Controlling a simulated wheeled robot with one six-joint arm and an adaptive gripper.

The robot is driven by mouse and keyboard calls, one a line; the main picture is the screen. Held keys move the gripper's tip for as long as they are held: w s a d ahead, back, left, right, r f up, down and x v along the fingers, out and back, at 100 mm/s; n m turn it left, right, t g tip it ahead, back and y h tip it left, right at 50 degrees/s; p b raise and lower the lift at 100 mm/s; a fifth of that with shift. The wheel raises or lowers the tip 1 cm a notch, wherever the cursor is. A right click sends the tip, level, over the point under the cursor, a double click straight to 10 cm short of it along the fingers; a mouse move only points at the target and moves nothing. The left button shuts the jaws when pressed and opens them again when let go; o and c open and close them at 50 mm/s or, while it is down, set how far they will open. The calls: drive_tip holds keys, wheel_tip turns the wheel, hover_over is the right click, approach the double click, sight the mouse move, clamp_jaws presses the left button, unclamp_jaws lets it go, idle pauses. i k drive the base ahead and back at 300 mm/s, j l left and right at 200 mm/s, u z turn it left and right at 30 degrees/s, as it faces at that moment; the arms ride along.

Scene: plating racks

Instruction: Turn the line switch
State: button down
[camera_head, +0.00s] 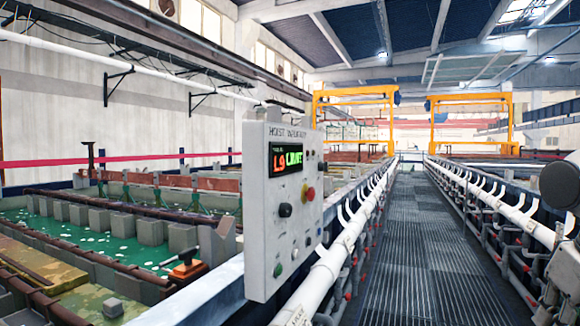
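A light grey control box (282,225) faces me left of the walkway, labelled "HOIST" with the rest hard to read. On it are a lit display (286,160) with red and green characters, a black rotary knob (285,210) and a red button (309,193) with yellow beside it. Lower down are a green button (278,270) and a small pale one (295,253). The black knob looks like a switch, but I cannot read any label naming it as the line switch. My gripper is not in view.
A grated walkway (408,240) runs straight ahead, clear. White pipes (325,272) line its left, and a railing (480,190) with pipes lines its right. Tanks of green liquid (135,245) lie at left. Yellow gantries (355,92) stand far back. A dark round part (560,183) intrudes at the right edge.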

sight(321, 167)
drive_tip(key=i+l+u, duration=0.2)
drive_tip(key=l+u, duration=0.15)
drive_tip(key=i+l+u, duration=0.3)
drive_tip(key=l+u, duration=0.35)
drive_tip(key=l, duration=0.15)
drive_tip(key=l+u, duration=0.35)
drive_tip(key=l, duration=0.15)
drive_tip(key=i, duration=0.05)
